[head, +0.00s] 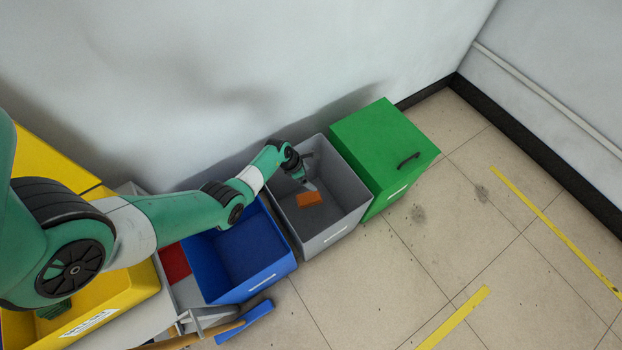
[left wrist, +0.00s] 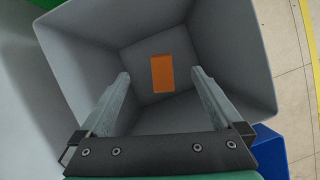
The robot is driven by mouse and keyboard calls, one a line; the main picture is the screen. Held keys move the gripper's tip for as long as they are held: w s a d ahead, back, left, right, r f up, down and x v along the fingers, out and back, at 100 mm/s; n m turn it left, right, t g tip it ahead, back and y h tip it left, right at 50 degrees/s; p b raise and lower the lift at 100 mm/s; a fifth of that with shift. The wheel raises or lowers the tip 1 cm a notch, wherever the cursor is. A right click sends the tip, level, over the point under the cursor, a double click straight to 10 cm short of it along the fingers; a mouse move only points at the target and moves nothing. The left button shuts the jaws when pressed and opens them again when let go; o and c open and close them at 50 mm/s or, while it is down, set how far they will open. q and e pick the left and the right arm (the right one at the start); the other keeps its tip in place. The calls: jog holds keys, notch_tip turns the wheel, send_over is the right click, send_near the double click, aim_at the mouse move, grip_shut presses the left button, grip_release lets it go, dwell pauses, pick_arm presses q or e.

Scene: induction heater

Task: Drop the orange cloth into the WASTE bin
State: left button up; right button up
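The orange cloth (head: 309,199) lies inside the grey open bin (head: 335,234), seen in the head view as a small flat orange rectangle. In the left wrist view the cloth (left wrist: 162,73) is on the bin's floor, between and beyond the fingertips. My left gripper (head: 308,184) reaches down over the grey bin. Its two fingers (left wrist: 160,78) are spread wide with nothing between them, apart from the cloth. The label on the grey bin's front is too small to read. My right gripper is not in view.
A closed green bin (head: 383,150) with a black handle stands right of the grey bin. An open blue bin (head: 240,285) stands to its left, with a blue-headed tool (head: 245,322) on the floor before it. A yellow bin (head: 120,290) is further left. Floor at right is clear.

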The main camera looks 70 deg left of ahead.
pick_arm(q)
jog(key=shift+r, duration=0.1)
jog(key=p+v, duration=0.9)
jog(key=v, duration=0.2)
jog(key=shift+s+r, duration=0.2)
